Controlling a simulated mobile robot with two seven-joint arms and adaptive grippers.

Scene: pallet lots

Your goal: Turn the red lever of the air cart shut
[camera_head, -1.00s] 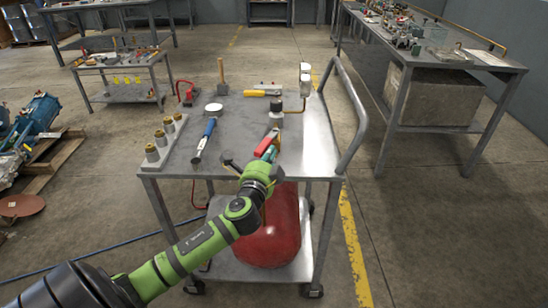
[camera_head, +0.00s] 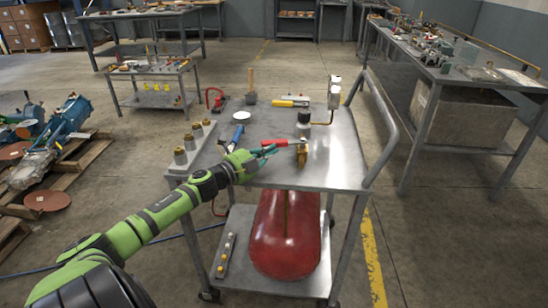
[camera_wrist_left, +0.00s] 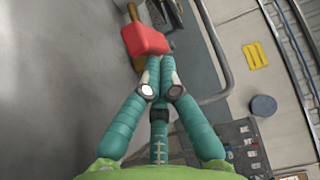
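The air cart (camera_head: 330,175) is a grey metal trolley with a red tank (camera_head: 286,235) on its lower shelf. Its red lever (camera_head: 281,142) points left from a brass valve (camera_head: 302,152) near the front of the top. My left gripper (camera_head: 264,152), with teal fingers, is at the lever's free left end. In the left wrist view the fingers (camera_wrist_left: 160,62) are drawn together, and the red lever (camera_wrist_left: 145,38) is right at their tips. I see no clear grip around it; contact is hard to tell. My right gripper is not in view.
The push handle (camera_head: 385,125) rises at the right. A pallet (camera_head: 70,170) lies left.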

